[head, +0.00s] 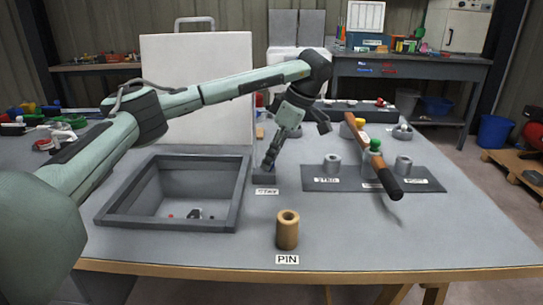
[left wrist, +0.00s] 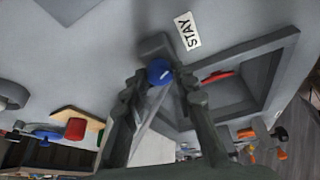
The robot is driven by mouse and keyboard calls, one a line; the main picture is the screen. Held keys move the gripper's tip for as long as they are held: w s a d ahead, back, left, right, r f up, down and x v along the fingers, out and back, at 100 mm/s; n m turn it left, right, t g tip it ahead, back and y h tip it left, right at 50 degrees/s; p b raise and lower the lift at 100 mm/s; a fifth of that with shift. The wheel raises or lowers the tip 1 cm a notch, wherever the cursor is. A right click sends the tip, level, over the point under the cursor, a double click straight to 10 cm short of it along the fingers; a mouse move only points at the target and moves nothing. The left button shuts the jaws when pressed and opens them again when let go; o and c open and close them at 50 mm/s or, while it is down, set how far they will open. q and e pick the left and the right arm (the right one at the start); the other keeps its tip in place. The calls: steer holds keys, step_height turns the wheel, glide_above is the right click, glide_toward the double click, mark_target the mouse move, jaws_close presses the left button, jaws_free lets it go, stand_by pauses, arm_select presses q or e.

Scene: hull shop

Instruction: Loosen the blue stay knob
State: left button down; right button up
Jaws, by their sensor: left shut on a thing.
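The blue stay knob (left wrist: 159,72) shows in the left wrist view, between the tips of my left gripper's fingers. My left gripper (head: 268,163) reaches down to a small grey block (head: 263,174) just right of the square hatch opening (head: 235,213). It is shut on the knob. In the head view the fingers hide the knob. The STAY label (left wrist: 187,30) lies on the grey top beside the knob; it also shows in the head view (head: 266,191). How tight the knob is cannot be told. My right gripper is not in view.
A white panel (head: 195,85) stands upright behind the opening. A tan cylinder (head: 287,232) stands by the PIN label. The front right tabletop is clear.

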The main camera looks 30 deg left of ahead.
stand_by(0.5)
arm_select(q)
steer(key=c, duration=1.2)
jaws_free()
steer(key=v, duration=1.2)
steer(key=shift+a, duration=0.1)
steer(key=shift+w, duration=0.1)
